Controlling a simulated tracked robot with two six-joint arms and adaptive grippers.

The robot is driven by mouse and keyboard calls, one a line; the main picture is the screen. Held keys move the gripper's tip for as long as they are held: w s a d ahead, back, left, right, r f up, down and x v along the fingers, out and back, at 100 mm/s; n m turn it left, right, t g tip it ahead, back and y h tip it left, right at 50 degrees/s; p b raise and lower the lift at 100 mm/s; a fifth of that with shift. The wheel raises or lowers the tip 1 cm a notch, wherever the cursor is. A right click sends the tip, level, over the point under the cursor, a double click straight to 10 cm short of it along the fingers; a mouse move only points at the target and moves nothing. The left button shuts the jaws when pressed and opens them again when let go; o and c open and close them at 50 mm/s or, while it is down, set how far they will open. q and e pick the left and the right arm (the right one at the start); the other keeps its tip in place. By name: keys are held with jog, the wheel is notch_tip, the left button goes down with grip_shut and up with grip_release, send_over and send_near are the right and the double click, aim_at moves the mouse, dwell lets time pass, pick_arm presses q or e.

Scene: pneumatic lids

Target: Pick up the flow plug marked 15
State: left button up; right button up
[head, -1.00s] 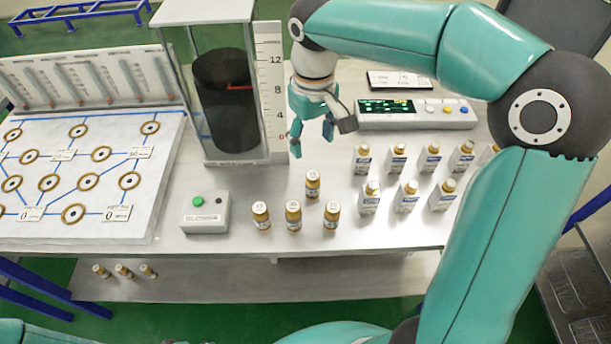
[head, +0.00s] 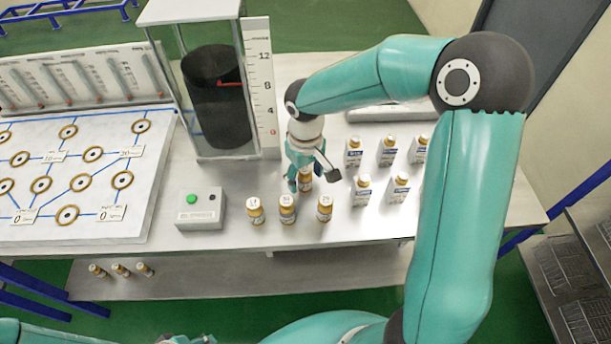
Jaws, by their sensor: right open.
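Several amber bottle-shaped plugs with white tops stand on the bench. Three form a front row: a left plug (head: 255,211), a middle plug (head: 287,210) and a right plug (head: 324,209). A fourth, back plug (head: 305,187) stands behind them, partly hidden by my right gripper (head: 301,183). The marks on the tops are too small to read surely, so I cannot tell which is 15. My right gripper is open, pointing down at the back plug; contact is unclear. A small part at the bottom edge seems to be my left gripper (head: 190,340); its jaws cannot be made out.
A grey box with a green button (head: 201,210) is on the left. A tank with a dark cylinder (head: 217,95) and a scale (head: 262,85) stands behind.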

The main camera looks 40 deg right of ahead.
jog(key=shift+f, duration=0.65)
grip_shut()
jog(key=shift+r, duration=0.1)
